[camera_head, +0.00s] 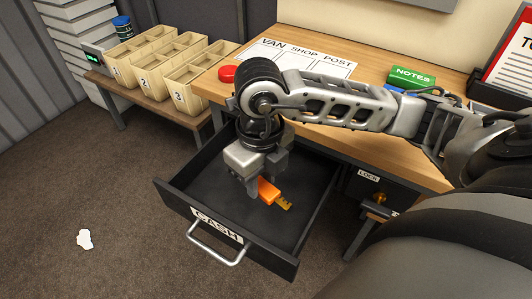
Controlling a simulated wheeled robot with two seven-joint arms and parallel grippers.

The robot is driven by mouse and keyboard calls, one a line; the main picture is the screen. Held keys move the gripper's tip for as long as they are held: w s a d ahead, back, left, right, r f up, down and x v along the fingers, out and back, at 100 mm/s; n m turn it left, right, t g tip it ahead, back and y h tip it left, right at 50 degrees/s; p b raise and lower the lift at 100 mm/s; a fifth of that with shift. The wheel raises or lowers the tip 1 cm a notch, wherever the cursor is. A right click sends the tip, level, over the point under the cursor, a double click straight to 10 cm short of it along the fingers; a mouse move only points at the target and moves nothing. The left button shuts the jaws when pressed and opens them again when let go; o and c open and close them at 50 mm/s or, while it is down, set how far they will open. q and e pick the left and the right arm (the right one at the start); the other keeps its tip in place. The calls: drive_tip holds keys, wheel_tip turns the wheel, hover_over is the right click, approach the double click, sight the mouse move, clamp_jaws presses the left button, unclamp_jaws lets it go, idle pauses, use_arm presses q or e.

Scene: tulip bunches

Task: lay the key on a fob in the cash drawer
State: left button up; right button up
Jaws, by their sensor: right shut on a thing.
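The cash drawer (272,262) is pulled open below the table top, with a "CASH" label and a bar handle on its front. My right gripper (254,188) points down inside the drawer's outline, shut on the key on a fob (268,190). The orange fob sticks out from the fingers, and its gold key end points to the lower right. I cannot tell whether the key touches the drawer floor. The fob's held end is hidden by the fingers. My left gripper is not in view.
The drawer floor around the key is dark and bare. Numbered wooden bins (185,85) stand on a bench at left. On the table (400,150) are a red round object (227,73), a printed sheet (300,58) and a green "NOTES" box (411,77). A lock panel (369,177) is right of the drawer.

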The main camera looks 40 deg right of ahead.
sight(274, 188)
drive_tip(key=m, duration=0.2)
drive_tip(key=s+f+m, duration=0.1)
drive_tip(key=m, duration=0.3)
drive_tip(key=shift+s+d+f, duration=0.15)
drive_tip(key=shift+d, duration=0.1)
drive_tip(key=m, duration=0.3)
drive_tip(key=shift+s+d+f+b, duration=0.15)
drive_tip(key=shift+s+f+b, duration=0.1)
drive_tip(key=shift+b, duration=0.1)
drive_tip(key=m, duration=0.6)
drive_tip(key=shift+s+d+f, duration=0.25)
drive_tip(key=shift+s, duration=0.15)
drive_tip(key=shift+w+f, duration=0.15)
drive_tip(key=shift+w, duration=0.15)
drive_tip(key=w+f, duration=0.3)
drive_tip(key=w, duration=0.1)
drive_tip(key=w+f+b, duration=0.1)
drive_tip(key=w+f, duration=0.1)
drive_tip(key=w, duration=0.2)
drive_tip(key=w+d+f+b, duration=0.1)
drive_tip(key=w+f, duration=0.2)
drive_tip(key=w, duration=0.1)
drive_tip(key=shift+w+f, duration=0.2)
drive_tip(key=shift+f, duration=0.1)
drive_tip(key=shift+w+f, duration=0.3)
drive_tip(key=shift+f, duration=0.1)
drive_tip(key=shift+w+f, duration=0.15)
drive_tip(key=shift+f, duration=1.5)
drive_tip(key=shift+f, duration=0.1)
